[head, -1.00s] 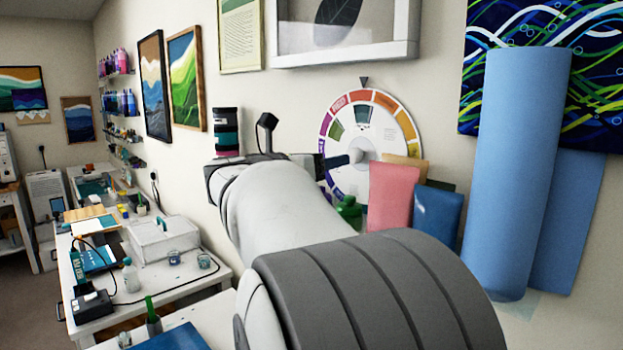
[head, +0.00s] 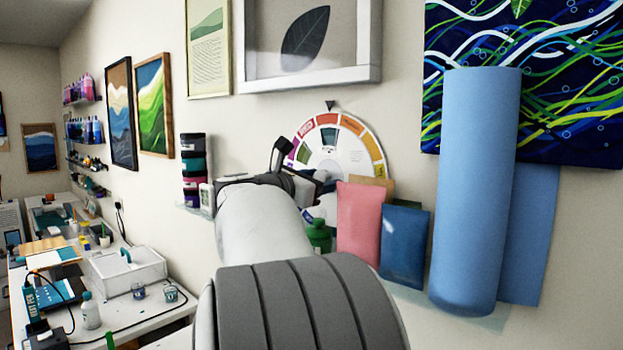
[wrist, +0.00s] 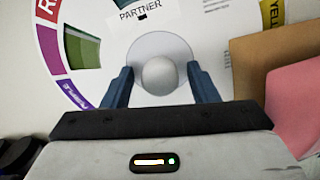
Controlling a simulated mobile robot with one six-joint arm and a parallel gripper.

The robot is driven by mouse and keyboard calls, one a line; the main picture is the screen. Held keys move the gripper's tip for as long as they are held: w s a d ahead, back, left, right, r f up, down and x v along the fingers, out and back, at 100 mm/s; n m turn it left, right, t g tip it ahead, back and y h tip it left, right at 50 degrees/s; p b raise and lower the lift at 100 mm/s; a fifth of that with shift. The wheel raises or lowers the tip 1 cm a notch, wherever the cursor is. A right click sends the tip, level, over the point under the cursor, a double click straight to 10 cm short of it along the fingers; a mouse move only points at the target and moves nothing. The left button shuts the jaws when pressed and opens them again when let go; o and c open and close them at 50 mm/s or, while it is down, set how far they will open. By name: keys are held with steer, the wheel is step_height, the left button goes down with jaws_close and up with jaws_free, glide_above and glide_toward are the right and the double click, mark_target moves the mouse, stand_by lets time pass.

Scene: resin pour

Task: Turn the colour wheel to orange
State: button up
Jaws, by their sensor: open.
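The colour wheel (head: 345,153) is a white disc on the wall with coloured segments round its rim. A dark pointer (head: 329,105) sits above it, with a red segment below and orange just to its right. In the wrist view the wheel (wrist: 215,35) fills the upper part, with red and purple at left and yellow at right. Its round grey knob (wrist: 160,75) is central. My gripper (wrist: 160,68) is open, its two blue fingers on either side of the knob with visible gaps. In the head view my arm hides the wheel's lower left and most of the gripper.
A pink packet (head: 359,217), a blue packet (head: 404,245) and a green bottle (head: 319,236) stand close below the wheel. A blue roll (head: 478,190) is to the right. Stacked jars (head: 193,170) stand left of my arm.

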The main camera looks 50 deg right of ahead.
jaws_close()
stand_by(0.6)
